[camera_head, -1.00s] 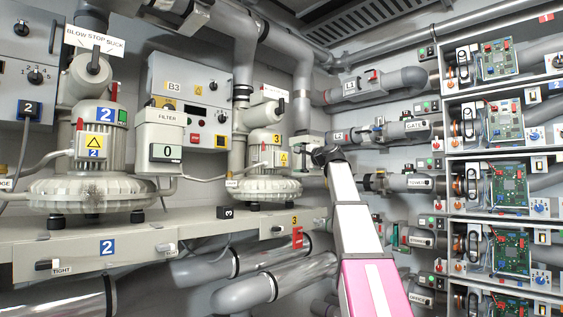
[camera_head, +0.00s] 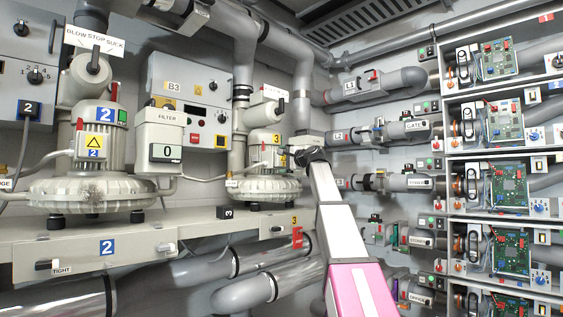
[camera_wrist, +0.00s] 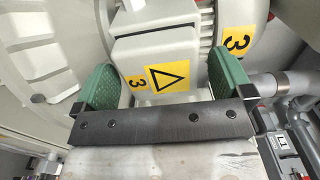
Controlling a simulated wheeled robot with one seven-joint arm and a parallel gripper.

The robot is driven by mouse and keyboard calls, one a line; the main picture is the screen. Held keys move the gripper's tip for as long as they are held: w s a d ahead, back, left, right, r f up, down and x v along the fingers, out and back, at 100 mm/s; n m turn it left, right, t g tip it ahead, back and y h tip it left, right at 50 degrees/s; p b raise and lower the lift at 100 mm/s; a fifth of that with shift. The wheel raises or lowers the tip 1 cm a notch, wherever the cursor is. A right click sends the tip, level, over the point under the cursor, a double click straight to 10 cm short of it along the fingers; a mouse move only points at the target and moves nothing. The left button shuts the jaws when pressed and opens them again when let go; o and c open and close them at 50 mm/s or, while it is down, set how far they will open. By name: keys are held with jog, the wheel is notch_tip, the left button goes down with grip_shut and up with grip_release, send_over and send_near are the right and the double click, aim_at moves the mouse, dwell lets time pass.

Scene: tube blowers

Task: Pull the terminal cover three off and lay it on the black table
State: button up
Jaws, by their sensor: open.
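Terminal cover three is a pale box with a yellow warning triangle and a "3" label. It sits on the side of blower three (camera_head: 265,185) in the head view, partly behind my gripper (camera_head: 305,156). In the wrist view the cover (camera_wrist: 150,50) fills the space in front of my gripper (camera_wrist: 165,82). The two green fingers are spread apart, one on each side of the cover's lower part. I cannot tell whether they touch it. I do not see a black table in either view.
Blower two (camera_head: 95,185) stands to the left on the same pale bench (camera_head: 190,228). A grey filter box (camera_head: 165,135) stands between the blowers. Large grey pipes run below the bench. Racks with green circuit boards (camera_head: 505,185) and pipe valves fill the right side.

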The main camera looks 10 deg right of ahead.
dwell(0.9)
jog(key=c, duration=1.2)
jog(key=shift+s+d, duration=0.1)
jog(key=shift+v, duration=2.9)
